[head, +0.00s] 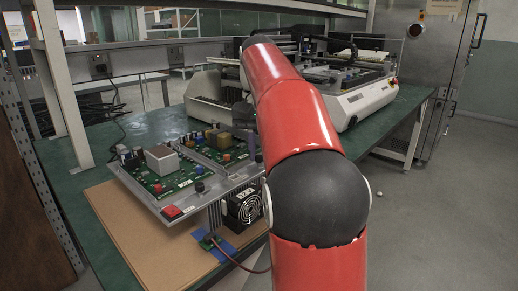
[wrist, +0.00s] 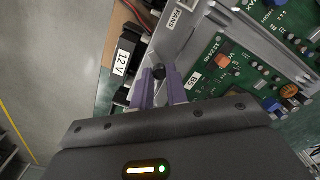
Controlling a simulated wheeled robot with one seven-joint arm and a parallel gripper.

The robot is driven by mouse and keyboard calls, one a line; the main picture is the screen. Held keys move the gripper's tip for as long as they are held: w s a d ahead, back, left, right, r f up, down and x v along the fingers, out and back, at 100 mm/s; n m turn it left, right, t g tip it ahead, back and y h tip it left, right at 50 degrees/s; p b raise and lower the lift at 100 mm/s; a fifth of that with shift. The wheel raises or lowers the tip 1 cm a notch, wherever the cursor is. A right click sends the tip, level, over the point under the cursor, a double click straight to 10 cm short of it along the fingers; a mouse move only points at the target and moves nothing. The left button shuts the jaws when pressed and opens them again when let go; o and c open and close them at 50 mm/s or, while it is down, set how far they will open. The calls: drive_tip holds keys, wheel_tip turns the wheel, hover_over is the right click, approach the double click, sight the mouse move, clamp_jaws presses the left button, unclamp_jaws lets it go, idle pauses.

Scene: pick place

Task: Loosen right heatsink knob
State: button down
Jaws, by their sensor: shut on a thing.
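In the wrist view, a small black knob (wrist: 158,71) sits at the edge of the grey metal plate that carries the green boards. The two purple fingers of my gripper (wrist: 160,82) are shut on it, one on each side. In the head view, my red arm hides most of my gripper, and a purple finger (head: 259,155) shows just left of the arm. Another black knob (head: 199,186) stands on the near part of the metal plate (head: 225,181). Whether the held knob has turned or lifted cannot be told.
A black fan (head: 243,203) labelled 12V sits beside the plate and shows in the wrist view (wrist: 124,62). A red button (head: 172,212) is at the plate's near corner. A brown board (head: 130,235) lies on the green bench (head: 70,155). A white machine (head: 365,98) stands behind.

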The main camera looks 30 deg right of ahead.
drive_tip(key=n, duration=0.6)
drive_tip(key=shift+n, duration=0.3)
drive_tip(key=n, duration=1.2)
drive_tip(key=shift+n, duration=0.4)
drive_tip(key=n, duration=0.5)
drive_tip(key=shift+n, duration=0.4)
drive_tip(key=shift+f, duration=0.1)
drive_tip(key=c, duration=1.4)
unclamp_jaws()
drive_tip(key=shift+o, duration=0.2)
